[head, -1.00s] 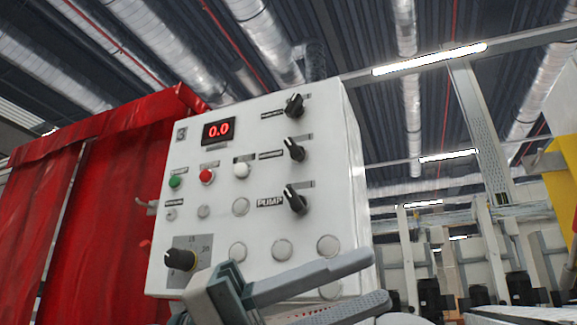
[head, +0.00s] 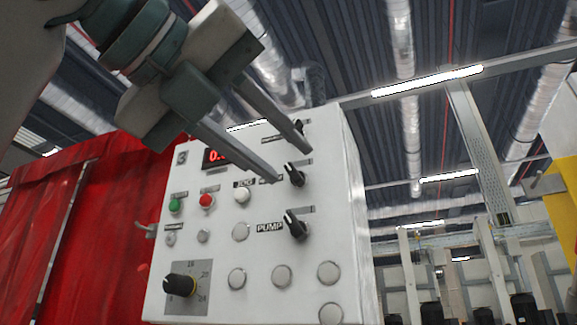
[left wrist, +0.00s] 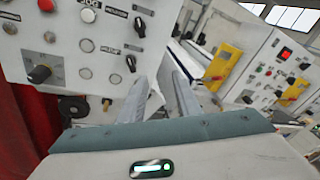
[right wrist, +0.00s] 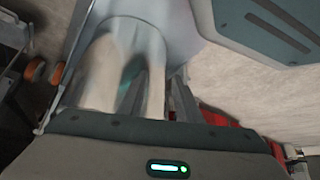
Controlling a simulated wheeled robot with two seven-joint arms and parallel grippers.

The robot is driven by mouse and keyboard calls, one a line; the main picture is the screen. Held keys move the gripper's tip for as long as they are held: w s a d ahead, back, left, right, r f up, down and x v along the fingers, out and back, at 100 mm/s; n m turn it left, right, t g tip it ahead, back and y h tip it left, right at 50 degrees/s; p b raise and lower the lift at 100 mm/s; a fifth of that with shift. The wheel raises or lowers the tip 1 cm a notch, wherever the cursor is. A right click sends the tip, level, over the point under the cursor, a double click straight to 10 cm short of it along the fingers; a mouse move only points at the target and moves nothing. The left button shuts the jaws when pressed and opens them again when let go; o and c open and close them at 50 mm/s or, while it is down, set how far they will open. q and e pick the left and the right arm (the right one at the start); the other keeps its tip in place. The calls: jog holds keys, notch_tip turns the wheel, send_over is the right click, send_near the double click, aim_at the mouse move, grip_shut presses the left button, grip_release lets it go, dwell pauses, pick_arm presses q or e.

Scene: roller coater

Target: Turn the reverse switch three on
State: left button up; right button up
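The white control panel (head: 215,255) carries a right-hand column of three black rotary switches. The top switch (head: 300,126) is partly hidden behind a finger of my left gripper (head: 291,166). The middle switch (head: 296,175) shows just beside the fingertips; contact cannot be told. The lowest switch (head: 296,226) has the label PUMP; the other two labels are unreadable or covered. My left gripper comes in from the upper left, open, with nothing between its fingers. In the left wrist view, its fingers (left wrist: 163,78) point past the panel's edge. My right gripper (right wrist: 168,95) shows only in its wrist view, its opening unclear.
A green button (head: 175,205), a red button (head: 206,200), a white button (head: 242,195) and a dial (head: 181,285) are also on the panel. A red curtain (head: 105,230) hangs at the left.

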aim_at(292, 172)
pick_arm(q)
jog(key=s+a+r+n+t+y, duration=0.3)
jog(key=s+a+r, duration=0.1)
jog(key=a, duration=0.1)
jog(key=shift+r, duration=0.25)
pick_arm(e)
jog(key=shift+s+f, duration=0.35)
jog(key=shift+f, duration=0.25)
pick_arm(q)
jog(key=shift+w, duration=0.2)
pick_arm(e)
jog(key=shift+a+r, duration=0.1)
